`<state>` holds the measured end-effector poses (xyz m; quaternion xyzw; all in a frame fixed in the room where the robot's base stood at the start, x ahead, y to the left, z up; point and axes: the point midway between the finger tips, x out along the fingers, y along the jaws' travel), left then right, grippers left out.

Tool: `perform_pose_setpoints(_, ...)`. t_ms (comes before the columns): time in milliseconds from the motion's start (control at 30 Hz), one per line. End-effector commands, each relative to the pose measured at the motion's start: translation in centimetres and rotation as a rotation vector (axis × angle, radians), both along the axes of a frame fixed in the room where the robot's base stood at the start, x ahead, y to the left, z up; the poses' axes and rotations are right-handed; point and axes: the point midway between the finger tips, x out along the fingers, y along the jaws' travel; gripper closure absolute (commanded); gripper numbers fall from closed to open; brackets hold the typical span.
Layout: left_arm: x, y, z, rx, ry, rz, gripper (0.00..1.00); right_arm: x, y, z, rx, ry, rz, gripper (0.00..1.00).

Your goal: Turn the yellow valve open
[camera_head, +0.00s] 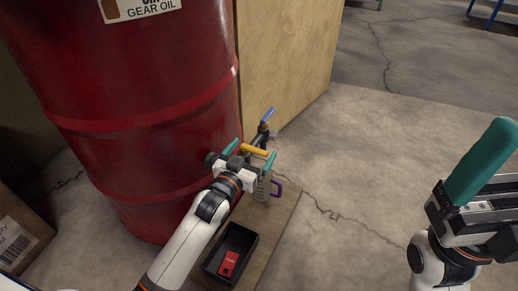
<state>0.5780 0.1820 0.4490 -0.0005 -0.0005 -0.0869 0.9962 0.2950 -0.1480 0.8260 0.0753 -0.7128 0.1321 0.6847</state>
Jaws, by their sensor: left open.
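The yellow valve (256,150) shows as a short yellow handle low beside the red drum (150,110). My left gripper (253,147) is open at this handle, with one teal finger to each side of it. The handle lies between the fingers; I cannot tell whether they touch it. The gripper hides the valve's body. My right gripper (483,163) is at the right edge, far from the valve. It shows from the side with one large teal finger, so its opening cannot be judged.
A blue-handled valve (267,115) stands just behind the yellow one. A measuring jug with a purple handle (278,189) is below. A black tray (208,266) holds a red item (229,263). A cardboard box (22,238) is at left.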

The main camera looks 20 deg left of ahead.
Motion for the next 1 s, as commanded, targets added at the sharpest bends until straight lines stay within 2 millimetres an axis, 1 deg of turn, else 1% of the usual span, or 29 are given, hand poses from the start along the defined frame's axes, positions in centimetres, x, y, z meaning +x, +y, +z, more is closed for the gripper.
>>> perform_pose_setpoints(33, 1.0, -0.2, -0.3, 0.000, -0.002, 0.000, 0.03, -0.2, 0.0, -0.2, 0.000, -0.016, -0.001, 0.05)
perform_pose_setpoints(100, 2.0, -0.4, -0.3, 0.000, -0.001, 0.000, 0.03, -0.3, 0.1, 0.1, -0.001, -0.030, -0.002, 0.05)
perform_pose_setpoints(233, 3.4, -0.6, -0.2, 0.000, 0.000, 0.000, 0.03, -0.4, 0.1, 0.5, -0.003, -0.048, -0.003, 0.05)
perform_pose_setpoints(400, 4.0, -0.7, 0.0, 0.000, 0.001, 0.000, 0.03, -0.6, 0.1, 0.8, -0.003, -0.057, -0.003, 0.05)
perform_pose_setpoints(633, 4.0, -0.7, 0.0, 0.000, 0.002, 0.000, 0.03, -0.6, 0.2, 0.9, -0.005, -0.056, -0.003, 0.05)
perform_pose_setpoints(867, 4.0, -0.8, 0.0, 0.000, 0.002, -0.001, 0.40, -0.5, 0.2, 0.9, -0.005, -0.056, -0.003, 0.05)
perform_pose_setpoints(900, 4.0, -0.8, 0.0, 0.000, 0.002, -0.001, 0.47, -0.5, 0.2, 0.8, -0.005, -0.056, -0.003, 0.05)
perform_pose_setpoints(1000, 4.0, -0.8, 0.0, 0.000, 0.002, -0.002, 0.62, -0.5, 0.2, 0.8, -0.004, -0.056, -0.003, 0.05)
